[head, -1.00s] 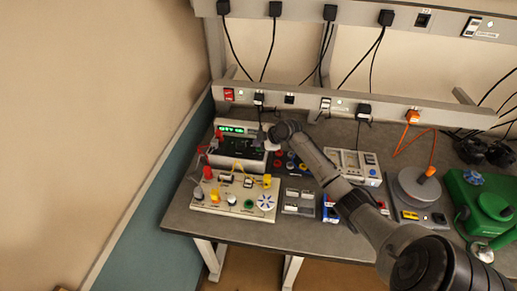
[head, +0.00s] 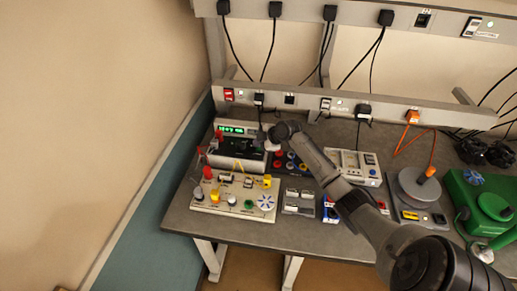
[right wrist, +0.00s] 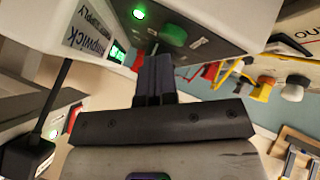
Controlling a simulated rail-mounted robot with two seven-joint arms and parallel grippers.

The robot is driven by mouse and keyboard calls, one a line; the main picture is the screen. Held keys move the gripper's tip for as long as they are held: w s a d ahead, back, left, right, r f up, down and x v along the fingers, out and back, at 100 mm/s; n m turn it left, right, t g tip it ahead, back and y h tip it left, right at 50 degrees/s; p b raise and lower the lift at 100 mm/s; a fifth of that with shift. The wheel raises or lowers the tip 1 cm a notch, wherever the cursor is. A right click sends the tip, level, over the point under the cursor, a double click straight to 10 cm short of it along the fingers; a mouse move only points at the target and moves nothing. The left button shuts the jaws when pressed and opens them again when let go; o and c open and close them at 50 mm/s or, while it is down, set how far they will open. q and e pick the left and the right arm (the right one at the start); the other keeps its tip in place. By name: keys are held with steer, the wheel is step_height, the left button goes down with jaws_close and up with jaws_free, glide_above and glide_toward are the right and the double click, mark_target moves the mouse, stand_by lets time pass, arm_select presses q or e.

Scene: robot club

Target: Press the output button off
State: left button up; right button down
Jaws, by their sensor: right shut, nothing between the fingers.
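The power supply (head: 262,163) stands at the back left of the bench with its green display (head: 231,129) lit. In the right wrist view its pale housing (right wrist: 225,18) fills the top, with a lit green round light (right wrist: 139,13), a dull green round knob or button (right wrist: 173,32) and part of the lit display (right wrist: 117,53). My right gripper (right wrist: 155,58) is shut and empty, its tips close against the front panel by the green round part. I cannot tell whether they touch. In the head view the gripper (head: 260,137) is at the supply's right end. My left gripper is not in view.
A board with knobs and yellow and red plugs (head: 225,205) lies in front of the supply. Meters (head: 352,167), a round-plate device (head: 415,188) and a green machine (head: 485,205) stand to the right. A socket rail (head: 300,100) runs behind.

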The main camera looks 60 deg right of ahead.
stand_by(0.5)
steer(key=shift+f, duration=0.15)
steer(key=shift+f, duration=0.35)
steer(key=shift+r, duration=0.45)
stand_by(0.4)
steer(key=shift+r, duration=0.15)
